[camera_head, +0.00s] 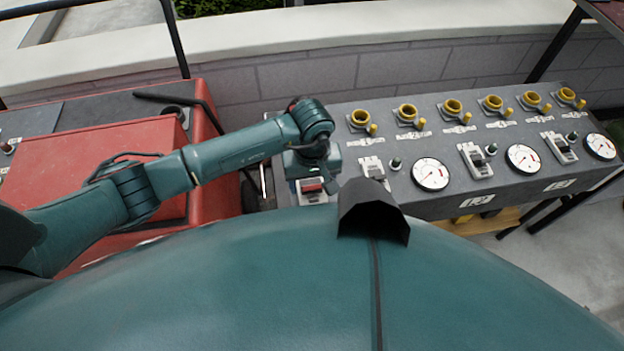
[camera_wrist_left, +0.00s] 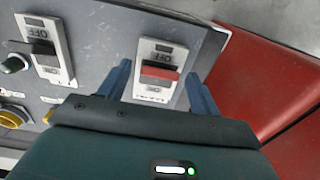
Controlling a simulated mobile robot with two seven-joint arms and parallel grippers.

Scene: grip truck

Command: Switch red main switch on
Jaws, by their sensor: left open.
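The red main switch (camera_head: 311,187) sits on a pale plate at the left end of the grey control panel, just below my left gripper in the head view. In the left wrist view the red switch (camera_wrist_left: 159,73) shows between my gripper's two blue fingers, with OFF lettering on its plate above the red part. My left gripper (camera_wrist_left: 158,82) is open, with one finger on each side of the switch plate. I cannot tell whether the fingers touch the panel. My right gripper is not in view.
The grey panel (camera_head: 460,200) carries several yellow-ringed fittings, white gauges and other switches to the right. Another OFF switch (camera_wrist_left: 47,48) stands left of the red one in the wrist view. A red box (camera_head: 110,170) lies under my left arm. A brick wall runs behind.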

